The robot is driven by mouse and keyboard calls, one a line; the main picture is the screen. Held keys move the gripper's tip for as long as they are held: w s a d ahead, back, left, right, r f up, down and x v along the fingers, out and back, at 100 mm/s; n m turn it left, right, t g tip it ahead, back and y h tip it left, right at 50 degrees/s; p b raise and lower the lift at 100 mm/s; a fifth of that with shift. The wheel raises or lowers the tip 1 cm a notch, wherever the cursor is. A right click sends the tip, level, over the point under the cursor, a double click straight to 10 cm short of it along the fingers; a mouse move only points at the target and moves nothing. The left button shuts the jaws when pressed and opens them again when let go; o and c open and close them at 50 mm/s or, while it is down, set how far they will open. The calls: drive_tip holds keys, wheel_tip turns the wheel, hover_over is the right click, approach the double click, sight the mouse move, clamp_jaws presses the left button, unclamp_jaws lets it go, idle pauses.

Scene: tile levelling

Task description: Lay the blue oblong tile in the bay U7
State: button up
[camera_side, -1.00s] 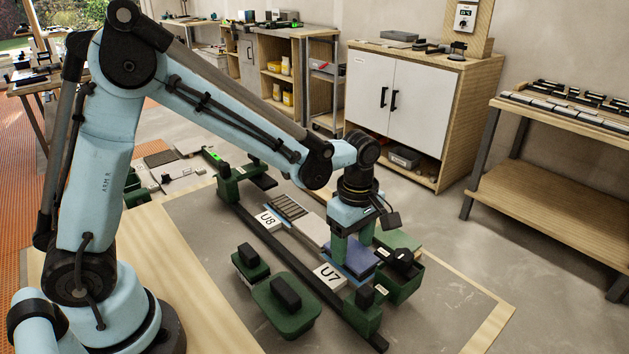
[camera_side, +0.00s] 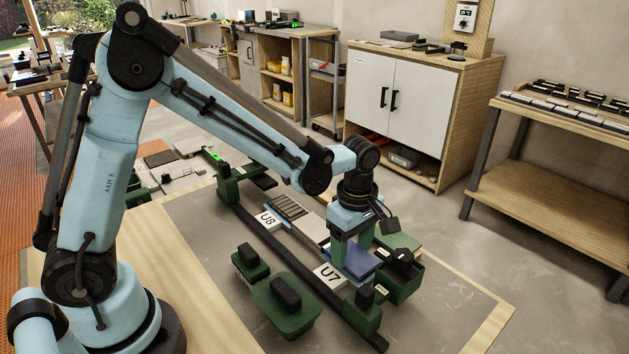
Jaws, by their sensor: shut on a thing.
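The blue oblong tile (camera_side: 364,263) is under my gripper (camera_side: 350,255) at the near end of the rail frame, beside the white U7 label (camera_side: 330,277). My gripper points down and is shut on the tile. The tile looks roughly level and sits low over bay U7. The fingers and wrist hide part of the tile and the bay, and I cannot tell whether its underside touches the bed.
A pale grey tile (camera_side: 311,229) and a dark ribbed piece (camera_side: 289,206) lie farther along, near the U8 label (camera_side: 267,220). Green blocks with black knobs (camera_side: 285,292) stand left of the dark rail (camera_side: 290,258). A green bin (camera_side: 402,285) stands close on the right.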

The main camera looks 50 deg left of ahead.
drive_tip(key=o, duration=1)
drive_tip(key=shift+r, duration=0.1)
drive_tip(key=shift+r, duration=3.9)
drive_tip(key=s+a+r+m+t, duration=0.1)
drive_tip(key=s+a+m+t, duration=0.1)
drive_tip(key=m, duration=0.4)
drive_tip(key=s+a+r+m+t, duration=0.1)
drive_tip(key=s+a+m+t, duration=0.1)
drive_tip(key=s+m, duration=0.3)
drive_tip(key=s+a+r+m+t, duration=0.1)
drive_tip(key=s+a+m+t, duration=0.2)
drive_tip(key=m, duration=0.4)
drive_tip(key=shift+s+a+r, duration=0.1)
drive_tip(key=shift+s+a, duration=0.2)
